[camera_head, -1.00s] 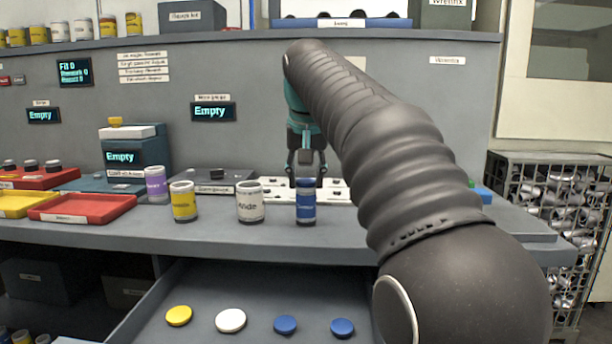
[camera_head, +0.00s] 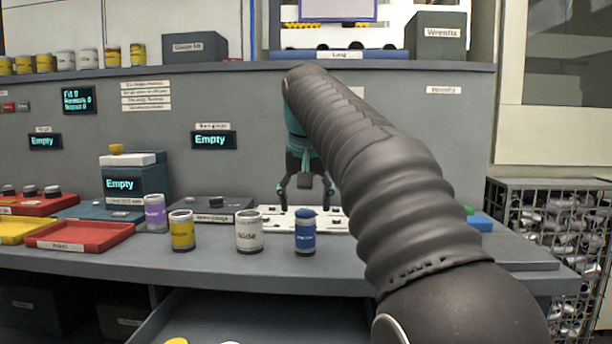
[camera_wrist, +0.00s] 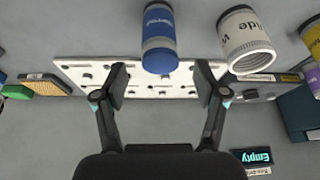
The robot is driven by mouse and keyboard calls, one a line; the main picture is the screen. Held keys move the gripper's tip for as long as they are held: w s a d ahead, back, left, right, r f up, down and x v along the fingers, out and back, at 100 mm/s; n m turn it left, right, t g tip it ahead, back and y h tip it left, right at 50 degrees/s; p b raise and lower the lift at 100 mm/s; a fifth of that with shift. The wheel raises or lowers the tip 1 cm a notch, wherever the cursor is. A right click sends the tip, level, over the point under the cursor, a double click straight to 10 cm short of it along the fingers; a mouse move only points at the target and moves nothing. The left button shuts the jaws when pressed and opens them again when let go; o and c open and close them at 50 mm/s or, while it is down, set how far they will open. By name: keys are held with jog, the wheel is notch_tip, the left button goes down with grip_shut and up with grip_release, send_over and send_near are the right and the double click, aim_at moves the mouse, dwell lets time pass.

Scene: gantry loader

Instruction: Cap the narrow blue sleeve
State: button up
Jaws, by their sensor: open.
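The narrow blue sleeve (camera_head: 305,236) stands upright on the bench near its front edge. A blue cap (camera_head: 306,212) appears seated on its top. In the wrist view the blue sleeve (camera_wrist: 160,24) shows with the blue cap (camera_wrist: 160,62) at its end facing me. My gripper (camera_head: 305,192) is open and empty, just above the capped sleeve in the head view. In the wrist view its fingers (camera_wrist: 162,78) are spread to either side of the cap, apart from it.
A white sleeve (camera_head: 249,232), a yellow one (camera_head: 182,231) and a purple one (camera_head: 155,213) stand to the left. A white perforated plate (camera_head: 275,220) lies behind. A red tray (camera_head: 80,237) is at left. An open drawer (camera_head: 270,312) lies below, with yellow and white caps at its edge.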

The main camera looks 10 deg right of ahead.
jog(key=v, duration=1)
jog(key=shift+r, duration=0.2)
